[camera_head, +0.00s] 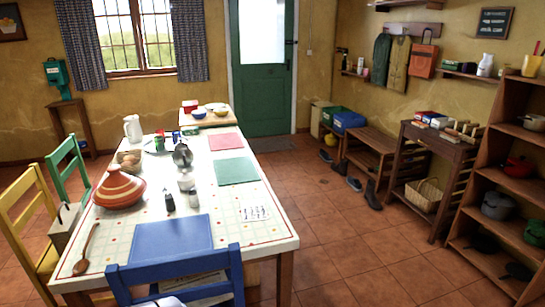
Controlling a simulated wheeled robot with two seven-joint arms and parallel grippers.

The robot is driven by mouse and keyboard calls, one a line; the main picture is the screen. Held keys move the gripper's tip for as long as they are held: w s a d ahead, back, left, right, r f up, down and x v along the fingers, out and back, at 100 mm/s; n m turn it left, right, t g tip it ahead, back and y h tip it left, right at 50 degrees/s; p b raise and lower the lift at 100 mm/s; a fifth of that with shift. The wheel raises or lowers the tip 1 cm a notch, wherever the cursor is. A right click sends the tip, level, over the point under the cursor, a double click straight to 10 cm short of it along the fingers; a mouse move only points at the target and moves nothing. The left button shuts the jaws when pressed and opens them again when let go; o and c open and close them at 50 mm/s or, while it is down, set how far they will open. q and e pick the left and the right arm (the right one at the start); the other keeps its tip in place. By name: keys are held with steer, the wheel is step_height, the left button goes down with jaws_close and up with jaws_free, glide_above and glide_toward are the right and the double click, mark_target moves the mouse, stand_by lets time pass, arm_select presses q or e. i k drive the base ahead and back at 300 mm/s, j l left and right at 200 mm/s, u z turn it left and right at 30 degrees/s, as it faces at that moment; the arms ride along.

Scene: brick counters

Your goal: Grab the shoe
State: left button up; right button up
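Several dark shoes are on the tiled floor by the wooden bench, right of the table. A dark boot-like shoe (373,195) stands nearest. A low dark shoe (354,183) lies just behind it to the left. Another low shoe (338,167) is farther back, and one more (326,156) lies beyond it, near the storage bench. All are small in view, so I cannot tell which ones make a pair. Neither of my grippers shows in the head view.
A white-topped table (262,232) with dishes and placemats fills the left and middle, with a blue chair (180,272) at its front. The floor (340,240) between table and right-hand shelves is clear. A wooden bench (372,150), side table (440,145) and shelf (500,180) line the right wall.

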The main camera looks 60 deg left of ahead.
mark_target(324, 154)
steer(key=u, duration=1.4)
